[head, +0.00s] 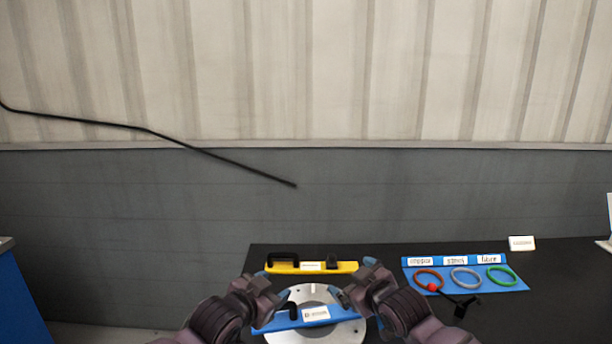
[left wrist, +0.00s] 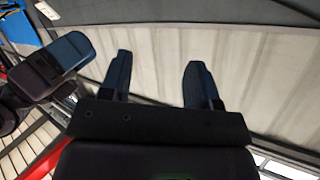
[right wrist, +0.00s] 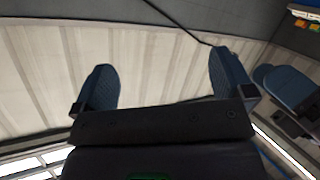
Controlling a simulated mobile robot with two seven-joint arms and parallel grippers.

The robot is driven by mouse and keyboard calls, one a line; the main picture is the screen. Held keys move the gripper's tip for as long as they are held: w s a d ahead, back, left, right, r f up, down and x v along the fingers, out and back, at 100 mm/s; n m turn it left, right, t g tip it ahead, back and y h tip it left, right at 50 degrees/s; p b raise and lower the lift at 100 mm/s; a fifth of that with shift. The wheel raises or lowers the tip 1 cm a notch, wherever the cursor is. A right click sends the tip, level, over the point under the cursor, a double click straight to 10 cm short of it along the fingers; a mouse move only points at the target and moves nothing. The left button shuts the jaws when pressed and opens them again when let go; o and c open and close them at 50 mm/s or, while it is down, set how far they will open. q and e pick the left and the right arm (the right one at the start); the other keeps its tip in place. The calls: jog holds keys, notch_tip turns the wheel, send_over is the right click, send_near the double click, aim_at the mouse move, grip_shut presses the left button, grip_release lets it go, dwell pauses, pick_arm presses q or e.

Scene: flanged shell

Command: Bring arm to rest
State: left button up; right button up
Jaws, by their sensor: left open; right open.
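My left gripper (head: 272,286) is in the lower middle of the head view, in front of the left side of a round metal flanged shell (head: 308,293). In the left wrist view its two fingers (left wrist: 158,80) are apart with nothing between them. My right gripper (head: 353,281) is in front of the shell's right side. In the right wrist view its fingers (right wrist: 162,82) are also apart and empty. A blue bar (head: 345,314) with a black handle and white label lies across the shell in the picture. The arms hide parts of the shell and bar.
A yellow bar (head: 338,267) with a black handle lies behind the shell on the black table (head: 560,290). To the right, a blue board (head: 415,270) holds red, grey and green rings. A red-tipped black tool (head: 468,303) overlaps its front. A white card (head: 521,243) stands behind.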

pick_arm(q)
jog(key=s+a+f+n+y, duration=0.2)
jog(key=s+a+f, duration=0.4)
jog(key=s+f, duration=0.2)
jog(key=s+a+f+n+y, duration=0.2)
jog(key=s+a+f, duration=0.5)
jog(key=s, duration=0.5)
jog(key=s+a+f+n+g+y+b, duration=0.1)
jog(key=s+a+f+n+y, duration=0.2)
jog(key=s+a+f, duration=0.4)
jog(key=s+f+n, duration=0.1)
jog(key=s+f, duration=0.1)
jog(key=s, duration=0.2)
jog(key=shift+a+f, duration=0.15)
jog(key=shift+f, duration=0.05)
pick_arm(e)
jog(key=s+d+f+m+h, duration=0.2)
jog(key=s+d+f, duration=0.3)
jog(key=s+f, duration=0.3)
jog(key=s+d+f+m+g+h, duration=0.1)
jog(key=s+d+f, duration=0.5)
jog(key=s, duration=0.8)
jog(key=s+d+f+m+h, duration=0.3)
jog(key=s+d+f+m, duration=0.2)
jog(key=s+f, duration=0.5)
jog(key=shift+s+d+f+g, duration=0.2)
jog(key=shift+s+d+g, duration=0.25)
jog(key=shift+s, duration=0.55)
